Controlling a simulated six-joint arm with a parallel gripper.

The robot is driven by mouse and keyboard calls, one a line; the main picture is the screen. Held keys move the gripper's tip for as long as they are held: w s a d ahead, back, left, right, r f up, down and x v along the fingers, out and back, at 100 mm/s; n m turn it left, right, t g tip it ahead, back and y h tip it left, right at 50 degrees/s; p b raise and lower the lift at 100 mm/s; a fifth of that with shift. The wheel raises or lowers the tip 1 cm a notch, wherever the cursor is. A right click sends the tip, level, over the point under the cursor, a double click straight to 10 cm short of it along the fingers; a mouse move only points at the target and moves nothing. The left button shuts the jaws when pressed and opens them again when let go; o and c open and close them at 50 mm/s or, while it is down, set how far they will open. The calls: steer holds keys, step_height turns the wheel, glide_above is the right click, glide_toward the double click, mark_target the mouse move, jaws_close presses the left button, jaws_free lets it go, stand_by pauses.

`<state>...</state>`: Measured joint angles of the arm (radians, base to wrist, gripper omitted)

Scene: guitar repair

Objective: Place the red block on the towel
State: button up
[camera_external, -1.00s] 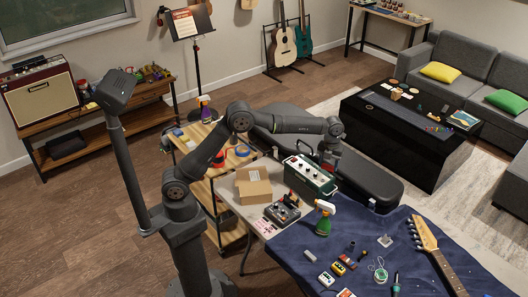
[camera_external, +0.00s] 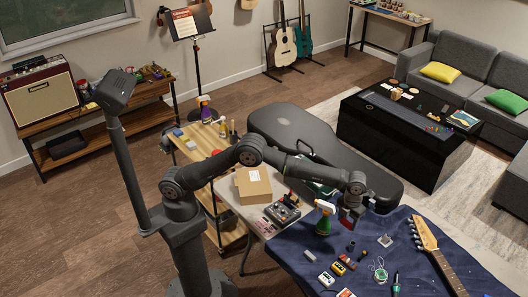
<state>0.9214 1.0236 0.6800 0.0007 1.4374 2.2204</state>
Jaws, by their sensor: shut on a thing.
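My gripper (camera_external: 352,212) hangs above the back edge of the dark blue towel (camera_external: 292,258), which covers the near table. It is shut on a small red block (camera_external: 347,216), which shows only partly between and below the fingers. The block appears to be held above the towel, though the small gap is hard to judge. The fingers themselves are small and dark in this view.
A green spray bottle (camera_external: 324,218) stands just left of my gripper. A cardboard box (camera_external: 253,185) and a pedal unit (camera_external: 283,211) sit further left. Small pedals (camera_external: 338,268), a guitar neck (camera_external: 437,255) and a screwdriver (camera_external: 396,284) lie on the towel.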

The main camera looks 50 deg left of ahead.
step_height(320, 180, down, 8)
glide_above(350, 236)
step_height(350, 236, down, 7)
steer(key=shift+d+r, duration=0.1)
steer(key=shift+d, duration=0.05)
steer(key=shift+f, duration=2.1)
steer(key=shift+f, duration=0.15)
steer(key=o, duration=1)
steer(key=shift+c, duration=0.2)
step_height(350, 236, up, 12)
